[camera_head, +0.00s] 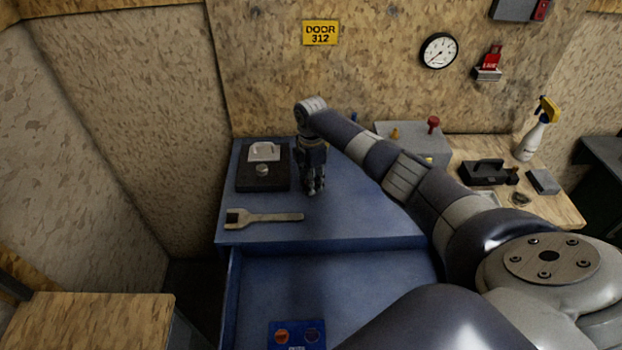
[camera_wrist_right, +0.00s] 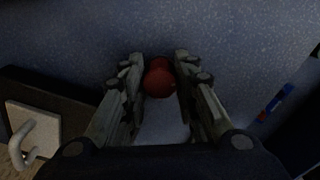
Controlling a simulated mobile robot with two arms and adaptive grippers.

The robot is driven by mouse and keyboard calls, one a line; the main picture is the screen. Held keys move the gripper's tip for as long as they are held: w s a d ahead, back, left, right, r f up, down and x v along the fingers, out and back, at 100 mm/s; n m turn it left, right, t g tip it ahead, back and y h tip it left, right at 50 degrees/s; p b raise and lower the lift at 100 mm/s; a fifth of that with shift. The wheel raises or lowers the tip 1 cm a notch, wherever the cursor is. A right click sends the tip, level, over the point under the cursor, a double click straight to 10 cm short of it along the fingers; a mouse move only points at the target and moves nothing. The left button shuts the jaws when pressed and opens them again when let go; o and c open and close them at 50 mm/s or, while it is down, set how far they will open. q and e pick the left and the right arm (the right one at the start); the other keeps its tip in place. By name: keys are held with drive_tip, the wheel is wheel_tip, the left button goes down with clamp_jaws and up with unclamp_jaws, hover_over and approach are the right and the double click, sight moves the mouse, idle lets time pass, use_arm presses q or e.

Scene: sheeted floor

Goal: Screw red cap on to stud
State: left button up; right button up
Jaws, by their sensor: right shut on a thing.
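My right gripper (camera_head: 315,191) points down over the blue bench top, just right of a black base. In the right wrist view its fingers (camera_wrist_right: 160,76) are shut on a round red cap (camera_wrist_right: 159,82). The cap cannot be made out in the head view. The black base (camera_head: 248,184) carries a short silver round piece (camera_head: 262,170), perhaps the stud, and a pale plate with a handle (camera_head: 264,152). The gripper and cap are apart from this piece. The base shows at the left of the wrist view (camera_wrist_right: 60,88). My left gripper is out of view.
A flat wrench-like tool (camera_head: 265,216) lies on the bench in front of the base. An open blue drawer (camera_head: 350,285) is below. The bench front is mostly clear.

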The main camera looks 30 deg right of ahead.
drive_tip(key=m+p, duration=0.1)
drive_tip(key=m, duration=0.2)
drive_tip(key=m+p, duration=0.1)
drive_tip(key=m, duration=0.1)
drive_tip(key=shift+r+m+p, duration=0.3)
drive_tip(key=shift+p, duration=0.05)
drive_tip(key=m+p, duration=0.2)
drive_tip(key=m, duration=0.3)
drive_tip(key=m+p, duration=0.1)
drive_tip(key=m, duration=0.1)
drive_tip(key=shift+w+m, duration=0.1)
drive_tip(key=shift+m, duration=0.2)
drive_tip(key=m, duration=0.2)
drive_tip(key=shift+m, duration=0.3)
clamp_jaws()
drive_tip(key=shift+d+m, duration=0.1)
drive_tip(key=shift+m, duration=1.3)
drive_tip(key=o, duration=0.9)
unclamp_jaws()
drive_tip(key=shift+o, duration=1.1)
drive_tip(key=shift+f, duration=0.2)
